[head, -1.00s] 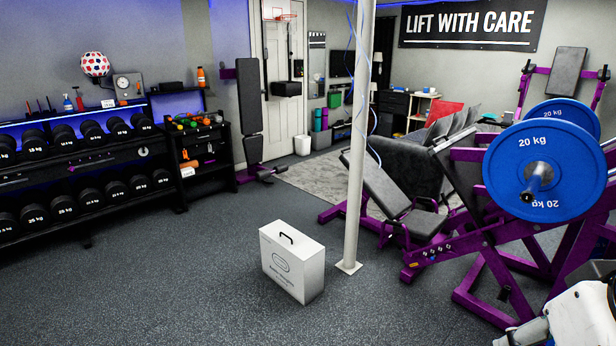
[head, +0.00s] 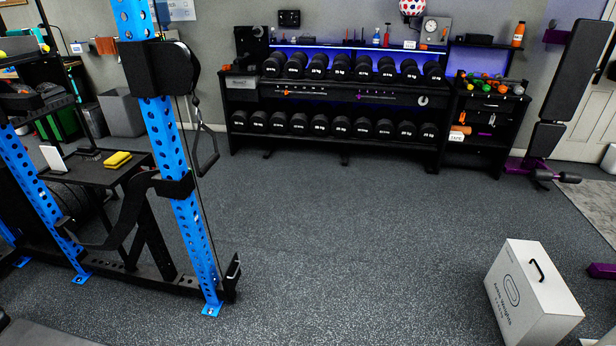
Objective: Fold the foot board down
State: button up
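No part that I can clearly tell to be the foot board shows in the head view now. A small black upright piece (head: 233,271) stands at the floor end of the blue rack's front upright (head: 180,165); I cannot tell whether it is the foot board. My gripper is not in view, so its state and its place relative to these parts are hidden.
A white box (head: 531,290) stands on the floor at the lower right. A dumbbell rack (head: 340,158) lines the back wall. A small black table (head: 95,172) with a yellow sponge (head: 118,160) is at the left. The middle floor is clear.

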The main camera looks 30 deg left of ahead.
aim_at(229, 282)
jog(key=u, duration=1.6)
jog(key=i+l, duration=0.25)
jog(key=i+l+u, duration=0.1)
jog(key=i+l, duration=0.15)
jog(key=l, duration=0.25)
jog(key=i+l, duration=0.25)
jog(key=l, duration=0.15)
jog(key=i+l+u, duration=0.1)
jog(key=i+l, duration=0.4)
jog(key=l, duration=0.3)
jog(key=j+u, duration=0.05)
